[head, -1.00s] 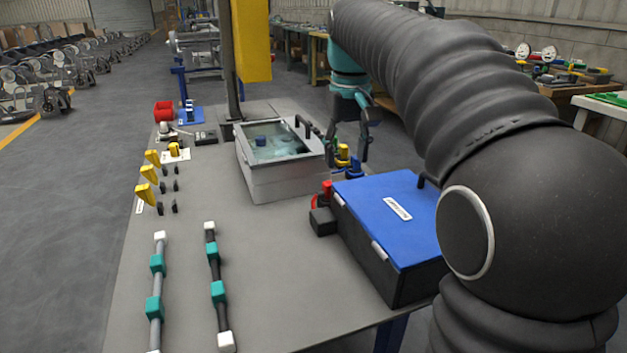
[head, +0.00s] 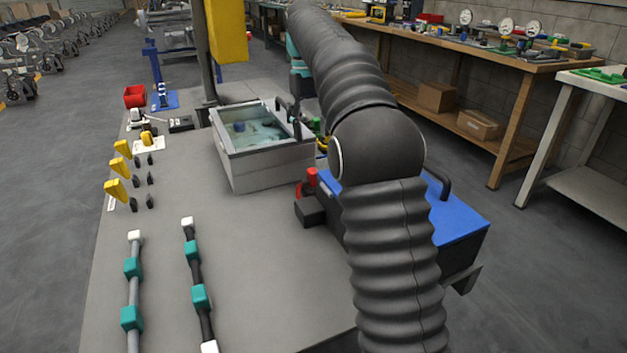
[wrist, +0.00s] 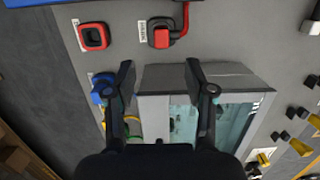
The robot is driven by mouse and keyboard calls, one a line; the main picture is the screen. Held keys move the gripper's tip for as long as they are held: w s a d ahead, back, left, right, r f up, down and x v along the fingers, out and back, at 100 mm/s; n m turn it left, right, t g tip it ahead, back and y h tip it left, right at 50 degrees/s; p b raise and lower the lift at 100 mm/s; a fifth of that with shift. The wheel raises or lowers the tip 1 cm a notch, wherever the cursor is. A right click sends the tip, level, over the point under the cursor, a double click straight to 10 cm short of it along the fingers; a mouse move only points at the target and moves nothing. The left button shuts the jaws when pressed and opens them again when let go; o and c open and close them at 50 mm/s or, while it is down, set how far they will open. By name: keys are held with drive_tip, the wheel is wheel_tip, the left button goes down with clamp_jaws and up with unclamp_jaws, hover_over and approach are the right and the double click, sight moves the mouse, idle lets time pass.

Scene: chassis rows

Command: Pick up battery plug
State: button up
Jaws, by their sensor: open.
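A red plug-like piece (head: 312,177) sits at a small black block beside the blue-lidded box. In the wrist view this red piece (wrist: 162,38) shows with a red cable bending upward from it. Its label is too small to read, so I cannot be sure it is the battery plug. A separate red square ring (wrist: 93,37) lies to its left. My gripper (wrist: 160,77) is open and empty, its fingertips below the red piece in the picture, over the grey tank's edge. In the head view my arm mostly hides the gripper.
The grey tank (head: 262,169) holds liquid. A blue round part (wrist: 103,88) is close to the left finger. The blue-lidded box (head: 460,222) is partly behind my arm. Two rods with teal blocks (head: 132,268) (head: 198,297) lie at the front left; bare bench lies right of them.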

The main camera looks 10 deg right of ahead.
hover_over(313, 170)
drive_tip(key=f, duration=0.5)
drive_tip(key=shift+w+d, duration=0.1)
drive_tip(key=shift+w, duration=0.2)
drive_tip(key=f, duration=0.3)
drive_tip(key=f+b, duration=0.1)
drive_tip(key=f, duration=0.1)
drive_tip(key=shift+s+f, duration=0.3)
drive_tip(key=shift+f, duration=0.05)
clamp_jaws()
